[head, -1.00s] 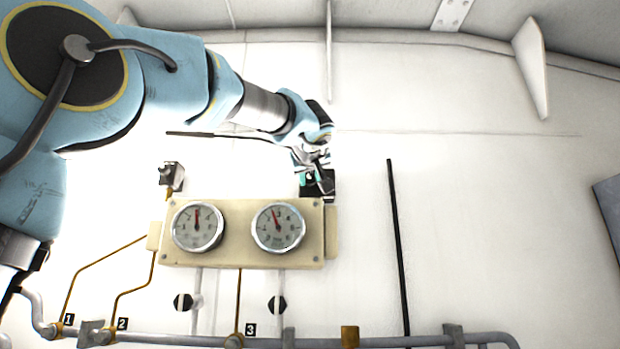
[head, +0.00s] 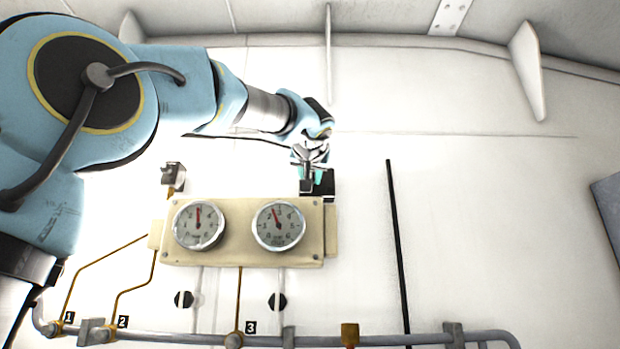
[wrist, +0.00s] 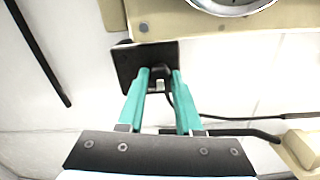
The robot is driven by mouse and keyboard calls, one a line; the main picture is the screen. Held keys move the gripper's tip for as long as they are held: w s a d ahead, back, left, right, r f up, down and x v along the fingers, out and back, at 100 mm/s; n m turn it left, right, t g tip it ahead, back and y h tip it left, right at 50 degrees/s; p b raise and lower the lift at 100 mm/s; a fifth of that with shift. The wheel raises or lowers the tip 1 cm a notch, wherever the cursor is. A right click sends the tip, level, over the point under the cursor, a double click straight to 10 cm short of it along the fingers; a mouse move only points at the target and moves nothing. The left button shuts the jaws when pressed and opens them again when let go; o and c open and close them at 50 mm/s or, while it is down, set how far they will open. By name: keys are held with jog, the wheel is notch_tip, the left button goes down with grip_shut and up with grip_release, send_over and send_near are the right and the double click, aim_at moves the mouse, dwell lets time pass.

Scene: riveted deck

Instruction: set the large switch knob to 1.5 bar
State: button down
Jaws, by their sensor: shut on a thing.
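The large switch (head: 325,184) is a dark box on the white wall, just above the right end of the gauge panel. In the wrist view its dark square plate (wrist: 130,67) carries a small black knob (wrist: 161,72). My gripper (wrist: 161,73) has its two teal fingers shut on the knob, one on each side. In the head view my gripper (head: 313,176) reaches the switch from above and hides most of the knob. I cannot read any scale marks or the knob's setting.
The cream gauge panel (head: 238,250) carries a left gauge (head: 198,226) and a right gauge (head: 278,227). A smaller grey switch (head: 173,177) sits upper left. Pipes (head: 390,340) run along the bottom. A black vertical rod (head: 398,250) stands to the right.

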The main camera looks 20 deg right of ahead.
dwell(0.4)
jog(key=c, duration=0.6)
grip_release()
jog(key=b+v, duration=0.4)
jog(key=v, duration=0.6)
jog(key=shift+s+a+b, duration=0.15)
jog(key=shift+s+b, duration=0.15)
jog(key=shift+s, duration=0.05)
